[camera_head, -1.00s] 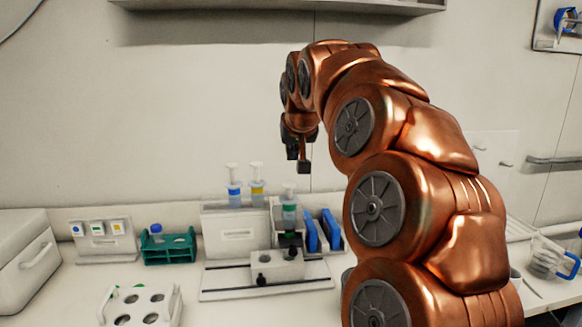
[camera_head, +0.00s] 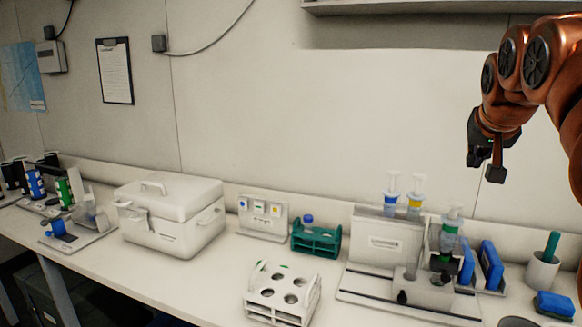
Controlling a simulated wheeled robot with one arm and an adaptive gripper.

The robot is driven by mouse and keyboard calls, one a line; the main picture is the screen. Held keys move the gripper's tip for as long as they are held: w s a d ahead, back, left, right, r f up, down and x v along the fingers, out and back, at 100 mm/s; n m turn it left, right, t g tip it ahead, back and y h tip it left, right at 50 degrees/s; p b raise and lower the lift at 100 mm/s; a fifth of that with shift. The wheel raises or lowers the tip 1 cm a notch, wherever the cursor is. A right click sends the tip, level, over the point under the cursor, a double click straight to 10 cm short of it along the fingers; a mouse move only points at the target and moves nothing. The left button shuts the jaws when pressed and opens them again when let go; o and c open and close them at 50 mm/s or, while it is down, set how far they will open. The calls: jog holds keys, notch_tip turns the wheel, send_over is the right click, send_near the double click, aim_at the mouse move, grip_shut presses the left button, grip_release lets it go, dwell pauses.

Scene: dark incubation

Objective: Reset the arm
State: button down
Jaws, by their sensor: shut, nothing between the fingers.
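My copper arm reaches in from the right edge of the head view, bent over at the top. My gripper (camera_head: 486,172) hangs down from it in the air, in front of the wall and above the right part of the bench. It holds nothing and touches nothing. The small dark fingers look close together. The lower links of the arm lie mostly outside the picture.
Below my gripper stands a white syringe station (camera_head: 385,243) with several syringes and blue blocks. A white rack (camera_head: 283,296), a green tube rack (camera_head: 316,240) and a white cooler box (camera_head: 170,215) stand to its left. A cup (camera_head: 542,271) stands at right.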

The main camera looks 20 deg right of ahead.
jog(key=s+a+f+n+g+y, duration=0.3)
jog(key=a+f+n+y, duration=0.15)
jog(key=a+f, duration=1.4)
jog(key=s+a+f+n+g, duration=0.1)
jog(key=s+a+f+g, duration=0.2)
jog(key=s+a+f, duration=0.4)
jog(key=s+a+f+n+g, duration=0.2)
jog(key=s+a+f, duration=0.5)
jog(key=s, duration=0.6)
jog(key=shift+s+f+g+y+p, duration=0.25)
jog(key=shift+f+g+y+p, duration=0.2)
jog(key=shift+f, duration=0.45)
jog(key=shift+a, duration=0.15)
